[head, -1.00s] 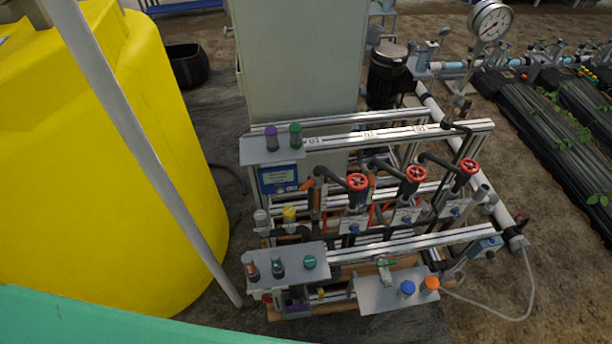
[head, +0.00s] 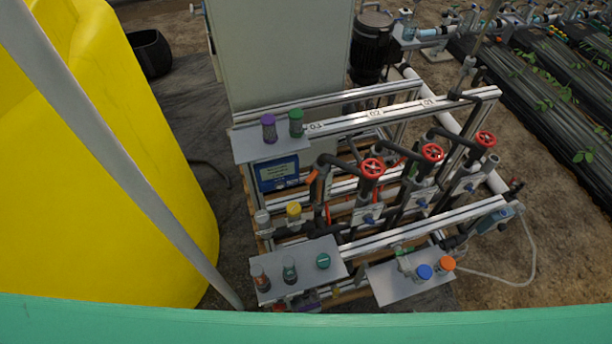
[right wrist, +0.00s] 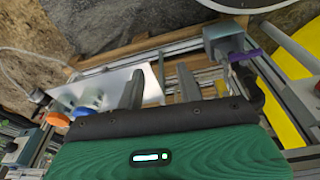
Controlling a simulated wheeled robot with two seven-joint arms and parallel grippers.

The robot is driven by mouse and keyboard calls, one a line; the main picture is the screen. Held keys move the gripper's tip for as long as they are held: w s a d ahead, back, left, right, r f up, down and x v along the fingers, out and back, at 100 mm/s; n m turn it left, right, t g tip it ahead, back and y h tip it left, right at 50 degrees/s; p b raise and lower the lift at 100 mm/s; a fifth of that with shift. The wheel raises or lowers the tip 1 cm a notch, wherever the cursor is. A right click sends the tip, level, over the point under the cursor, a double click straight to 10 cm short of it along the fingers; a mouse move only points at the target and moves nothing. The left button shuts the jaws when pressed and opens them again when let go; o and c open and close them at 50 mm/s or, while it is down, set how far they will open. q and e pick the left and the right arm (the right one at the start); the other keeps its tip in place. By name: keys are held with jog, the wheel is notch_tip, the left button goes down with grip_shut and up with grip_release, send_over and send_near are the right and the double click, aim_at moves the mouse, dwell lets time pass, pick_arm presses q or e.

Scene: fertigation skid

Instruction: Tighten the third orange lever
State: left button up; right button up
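An orange lever (head: 311,178) shows in the head view at the left end of the pipework, beside the leftmost red handwheel (head: 372,168). Other small red-orange parts (head: 327,213) sit among the pipes, partly hidden; I cannot tell which are levers. The rail (head: 375,113) carries the labels 03, 02 and 01 from left to right. My right gripper (right wrist: 158,86) shows in the right wrist view, its two fingers apart with nothing held between them. It is over the skid's front, near a grey plate (right wrist: 105,88). My left gripper is not in view.
The plate bears a blue knob (head: 424,271) and an orange knob (head: 447,263). Another plate (head: 330,248) carries several knobs. A yellow tank (head: 150,200) stands left, a grey cabinet (head: 280,50) behind. A purple part (right wrist: 246,55) is right of my fingers.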

jog(key=w+a+r+t+b, duration=0.15)
jog(key=w+r+b, duration=0.3)
jog(key=r, duration=0.85)
jog(key=m+t+y+b, duration=0.2)
jog(key=m+t+y, duration=0.4)
jog(key=m+t, duration=0.85)
send_near(312, 181)
jog(key=shift+m+g, duration=0.7)
jog(key=shift+m, duration=0.05)
jog(key=x, duration=0.4)
jog(key=p+x, duration=0.1)
jog(key=x, duration=0.3)
jog(key=r+x, duration=0.1)
jog(key=x, duration=0.3)
jog(key=shift+w+p, duration=0.35)
jog(key=shift+w, duration=0.1)
grip_shut()
